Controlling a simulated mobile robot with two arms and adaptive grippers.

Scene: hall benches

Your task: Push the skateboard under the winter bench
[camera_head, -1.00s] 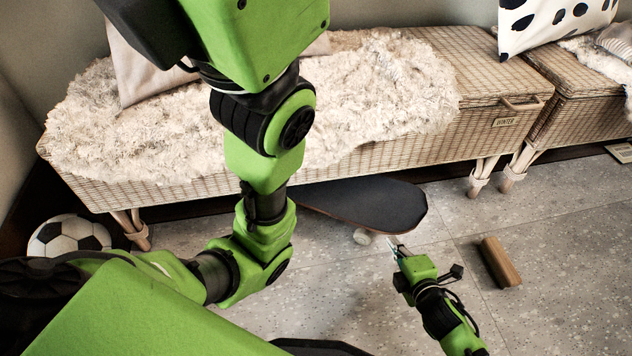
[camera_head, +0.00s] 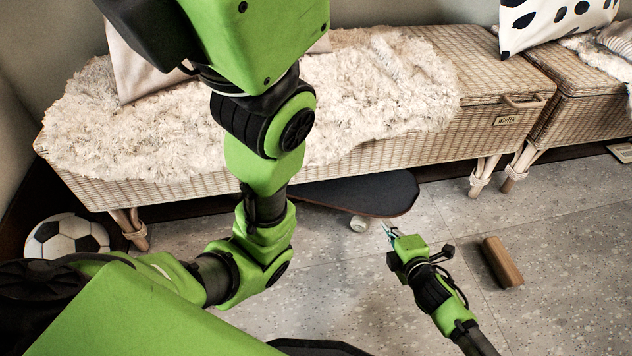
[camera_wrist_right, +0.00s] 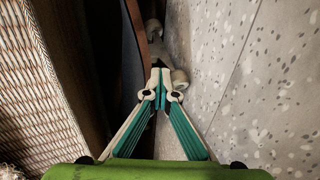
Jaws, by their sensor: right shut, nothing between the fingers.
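The skateboard (camera_head: 378,194) has a dark deck and pale wheels. It lies partly beneath the wicker winter bench (camera_head: 480,136), its rounded right end sticking out in front; my left arm and the bench hide the rest. My right gripper (camera_head: 386,229) is shut and empty, low over the floor at the near side of the exposed end. I cannot tell whether it touches the board. In the right wrist view the closed fingertips (camera_wrist_right: 161,80) are close to a skateboard wheel (camera_wrist_right: 180,80). My left gripper is out of view.
A soccer ball (camera_head: 68,237) lies by the bench's left leg. A brown wooden block (camera_head: 501,262) lies on the floor right of my right gripper. Bench legs (camera_head: 483,177) stand right of the board. A second wicker bench (camera_head: 582,110) adjoins at right.

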